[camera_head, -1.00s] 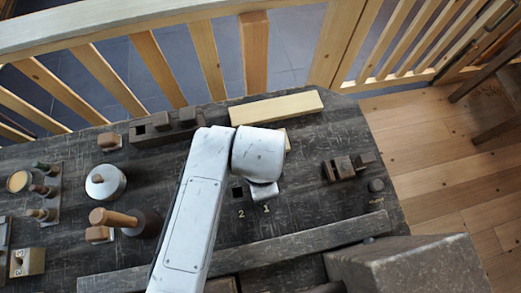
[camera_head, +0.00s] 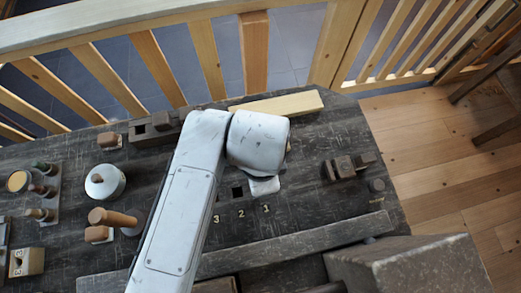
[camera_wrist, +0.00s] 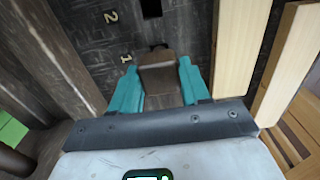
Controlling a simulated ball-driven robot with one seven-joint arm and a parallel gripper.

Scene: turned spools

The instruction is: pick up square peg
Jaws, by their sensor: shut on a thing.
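The square peg (camera_wrist: 158,75) is a brown wooden block in the wrist view, between the teal fingers of my gripper (camera_wrist: 157,68). My gripper is shut on it, with one finger against each side. A dark opening shows just past the peg's far end, beside the painted 1 (camera_wrist: 126,58); I cannot tell whether the peg is clear of it. In the head view my white arm hides the peg and fingers.
Another square hole (camera_head: 237,193) lies open near the painted 2 on the dark worktop (camera_head: 330,215). A pale wooden bar (camera_head: 290,103) lies behind my wrist. Dark blocks (camera_head: 345,167) stand to the right, a lidded pot (camera_head: 104,183) and a mallet (camera_head: 115,218) to the left.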

